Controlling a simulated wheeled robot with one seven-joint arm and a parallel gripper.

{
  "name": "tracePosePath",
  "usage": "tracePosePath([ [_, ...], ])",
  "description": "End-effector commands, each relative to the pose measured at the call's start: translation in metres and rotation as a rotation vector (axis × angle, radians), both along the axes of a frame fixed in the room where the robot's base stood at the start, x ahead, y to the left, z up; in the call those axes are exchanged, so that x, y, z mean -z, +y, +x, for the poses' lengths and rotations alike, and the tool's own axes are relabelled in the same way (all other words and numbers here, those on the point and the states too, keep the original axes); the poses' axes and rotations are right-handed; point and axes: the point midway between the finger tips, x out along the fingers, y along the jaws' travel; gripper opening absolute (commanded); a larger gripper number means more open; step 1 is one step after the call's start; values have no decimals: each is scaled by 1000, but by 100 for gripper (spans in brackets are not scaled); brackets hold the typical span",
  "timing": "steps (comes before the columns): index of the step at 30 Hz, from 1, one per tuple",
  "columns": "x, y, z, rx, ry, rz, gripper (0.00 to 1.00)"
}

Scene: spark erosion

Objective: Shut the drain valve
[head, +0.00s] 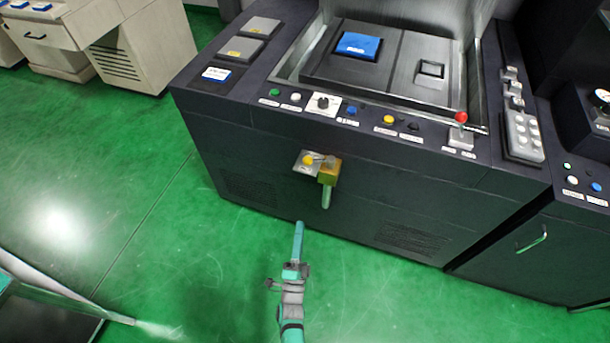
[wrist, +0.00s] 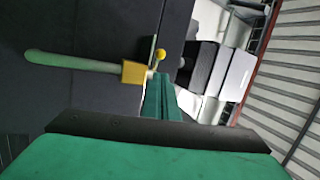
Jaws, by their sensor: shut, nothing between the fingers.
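The drain valve is on the front face of the dark machine. It has a brass body (head: 329,171), a yellow-knobbed lever (head: 308,160) reaching left from its top in the head view, and a pale green outlet pipe (head: 326,197) hanging below. In the wrist view the brass body (wrist: 133,72), yellow knob (wrist: 161,54) and pipe (wrist: 75,61) appear turned sideways. My gripper (head: 299,226) is shut and empty, below and left of the valve in the head view. Its teal fingers (wrist: 160,80) appear close beside the brass body in the wrist view; I cannot tell whether they touch.
Green floor (head: 140,200) is open at left. A bench corner (head: 60,305) is at lower left.

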Motion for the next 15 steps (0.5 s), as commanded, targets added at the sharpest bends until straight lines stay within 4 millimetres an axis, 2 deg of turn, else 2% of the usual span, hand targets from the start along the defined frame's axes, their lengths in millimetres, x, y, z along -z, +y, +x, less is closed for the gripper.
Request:
tracePosePath([
  [1, -1, 1, 14, -8, -23, 36, 0],
  [3, -3, 2, 28, -18, -48, 82, 0],
  [15, -14, 1, 64, -33, -86, 152, 0],
])
